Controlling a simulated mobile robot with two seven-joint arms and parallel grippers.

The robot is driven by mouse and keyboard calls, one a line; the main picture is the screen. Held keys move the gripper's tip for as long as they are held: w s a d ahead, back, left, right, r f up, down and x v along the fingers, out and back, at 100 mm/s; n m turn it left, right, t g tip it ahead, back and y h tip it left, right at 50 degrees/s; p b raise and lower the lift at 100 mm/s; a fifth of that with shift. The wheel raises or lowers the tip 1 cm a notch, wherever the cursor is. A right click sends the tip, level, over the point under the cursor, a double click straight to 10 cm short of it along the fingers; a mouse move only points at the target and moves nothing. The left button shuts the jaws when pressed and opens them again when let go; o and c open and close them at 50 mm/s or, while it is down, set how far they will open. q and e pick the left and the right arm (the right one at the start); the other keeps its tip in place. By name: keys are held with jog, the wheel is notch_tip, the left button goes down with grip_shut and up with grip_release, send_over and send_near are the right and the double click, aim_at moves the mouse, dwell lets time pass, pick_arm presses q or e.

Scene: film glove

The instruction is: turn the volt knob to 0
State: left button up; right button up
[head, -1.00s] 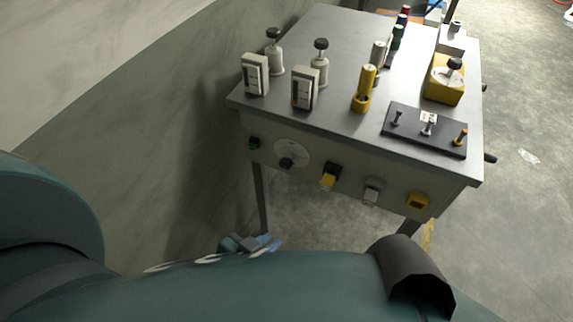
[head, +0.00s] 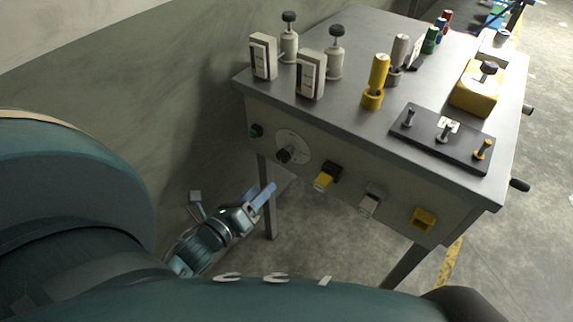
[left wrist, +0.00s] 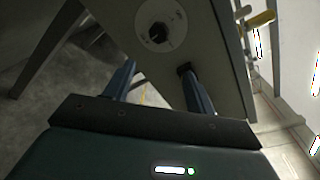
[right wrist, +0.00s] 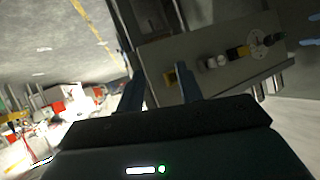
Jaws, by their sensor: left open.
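The knob that fits the task is a black knob (head: 285,155) on a round white dial (head: 297,141) on the table's front panel. No label is readable. The knob also shows in the left wrist view (left wrist: 158,33), ahead of and between the fingers. My left gripper (head: 266,193) is open and empty, below and left of the dial, apart from the knob. My right gripper (right wrist: 158,80) is out of the head view; its fingers are apart and empty in the right wrist view, facing the panel's yellow part.
A small green knob (head: 256,131) sits left of the dial. A yellow switch (head: 325,178), a grey switch (head: 369,201) and a yellow socket (head: 424,219) line the panel to the right. A table leg (head: 266,210) stands beside my left gripper. The wall is close on the left.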

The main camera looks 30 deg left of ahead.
aim_at(281, 159)
pick_arm(q)
jog(key=w+m, duration=0.2)
jog(key=w, duration=0.2)
jog(key=w+m, duration=0.2)
jog(key=w, duration=0.3)
jog(key=w+a+m+t+b, duration=0.1)
jog(key=w+m, duration=0.1)
jog(key=w, duration=0.2)
jog(key=shift+w+f, duration=0.2)
jog(key=c, duration=1)
jog(key=shift+o, duration=0.2)
